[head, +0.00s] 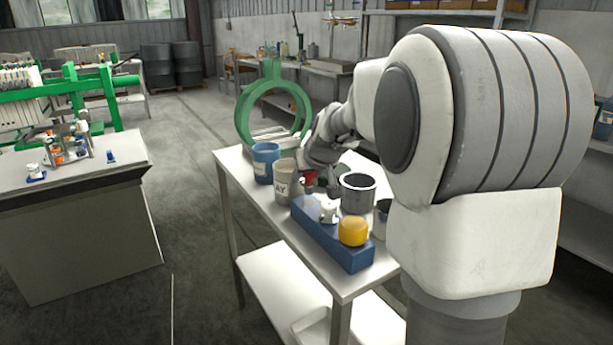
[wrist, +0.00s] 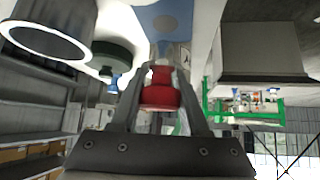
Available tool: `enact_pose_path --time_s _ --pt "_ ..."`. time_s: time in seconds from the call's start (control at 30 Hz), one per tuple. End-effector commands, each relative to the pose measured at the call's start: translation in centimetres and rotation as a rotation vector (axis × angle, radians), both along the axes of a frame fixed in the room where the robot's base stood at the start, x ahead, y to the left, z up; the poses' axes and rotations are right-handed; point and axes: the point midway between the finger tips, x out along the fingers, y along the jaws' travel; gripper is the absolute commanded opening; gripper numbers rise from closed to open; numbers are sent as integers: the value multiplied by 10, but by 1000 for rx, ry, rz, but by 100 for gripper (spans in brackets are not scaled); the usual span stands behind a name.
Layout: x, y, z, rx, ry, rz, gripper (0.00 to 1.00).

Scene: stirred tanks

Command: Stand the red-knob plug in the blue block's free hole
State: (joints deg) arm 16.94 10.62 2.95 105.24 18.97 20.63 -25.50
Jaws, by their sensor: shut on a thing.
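The blue block (head: 333,246) lies along the front edge of the white table. A yellow-knobbed plug (head: 354,230) stands at its near end and a white plug (head: 329,211) in its middle. The red-knob plug (head: 309,179) is over the block's far end, its pale body pointing down. I cannot tell whether its lower end is inside the hole. In the wrist view the red knob (wrist: 160,94) sits between the fingers of my gripper (wrist: 160,72), which is shut on it. The blue block (wrist: 165,10) shows beyond it, with a darker round spot.
A blue cup (head: 264,162) and a cream lettered cup (head: 284,182) stand beyond the block's far end. A dark grey open cylinder (head: 357,194) stands close behind the block. A green ring frame (head: 272,105) is at the table's far end. Another table (head: 75,190) stands left.

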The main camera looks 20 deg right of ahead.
Motion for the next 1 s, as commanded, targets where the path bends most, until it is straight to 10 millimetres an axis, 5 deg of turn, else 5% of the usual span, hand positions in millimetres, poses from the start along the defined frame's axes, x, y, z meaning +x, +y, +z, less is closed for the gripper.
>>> enact_pose_path --time_s 1.0 --pt "0 0 -21 0 0 0 0"
